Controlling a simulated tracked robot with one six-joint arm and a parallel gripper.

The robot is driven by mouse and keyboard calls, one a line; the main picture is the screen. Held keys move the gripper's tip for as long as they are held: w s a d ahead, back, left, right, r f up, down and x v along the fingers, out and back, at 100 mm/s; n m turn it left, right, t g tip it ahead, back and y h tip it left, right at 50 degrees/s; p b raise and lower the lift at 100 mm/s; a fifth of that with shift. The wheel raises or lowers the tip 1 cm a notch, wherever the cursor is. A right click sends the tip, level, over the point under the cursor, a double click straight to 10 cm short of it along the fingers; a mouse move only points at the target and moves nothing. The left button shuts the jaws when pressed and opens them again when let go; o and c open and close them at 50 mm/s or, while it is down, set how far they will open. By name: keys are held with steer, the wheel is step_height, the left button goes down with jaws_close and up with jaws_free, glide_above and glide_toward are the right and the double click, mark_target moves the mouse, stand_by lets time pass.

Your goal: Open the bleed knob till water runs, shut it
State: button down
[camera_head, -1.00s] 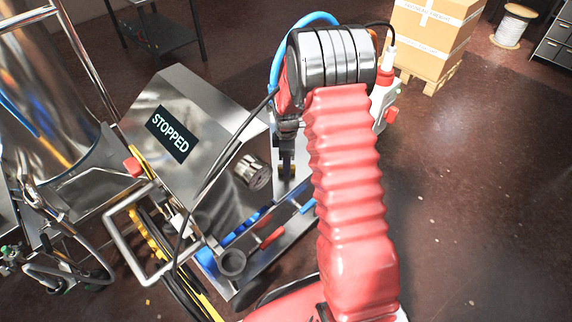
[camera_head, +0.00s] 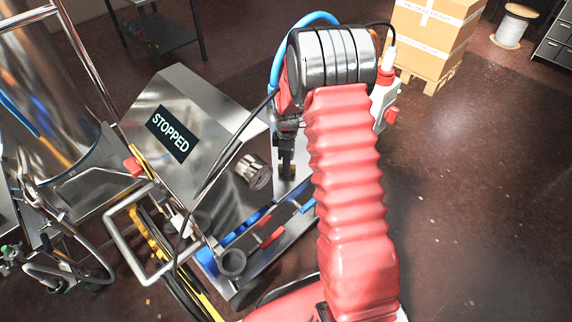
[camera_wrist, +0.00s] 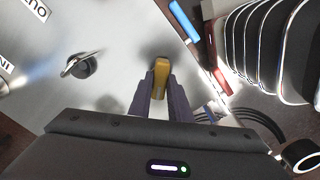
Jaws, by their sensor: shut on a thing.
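The bleed knob appears to be the small brass-yellow piece (camera_wrist: 160,74) on the steel panel (camera_wrist: 115,75) in the wrist view. My gripper (camera_wrist: 161,88) is shut on it, with one dark finger on each side. In the head view my gripper (camera_head: 287,160) points down at the machine, just right of its steel cabinet (camera_head: 190,100), with the brass knob (camera_head: 287,172) at its fingertips. The red arm and the fingers hide part of the knob. I see no running water in either view.
The cabinet display (camera_head: 168,135) reads STOPPED. A black round fitting with a metal lever (camera_wrist: 80,66) sits left of the knob. Red and blue handles (camera_head: 272,238) lie below my gripper.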

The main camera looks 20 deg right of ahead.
steer(key=m, duration=0.4)
steer(key=shift+s+d, duration=0.1)
steer(key=m, duration=0.9)
steer(key=shift+s+f+m, duration=0.1)
steer(key=shift+m, duration=1.6)
steer(key=c, duration=2)
jaws_free()
steer(key=o, duration=0.4)
steer(key=shift+c, duration=0.2)
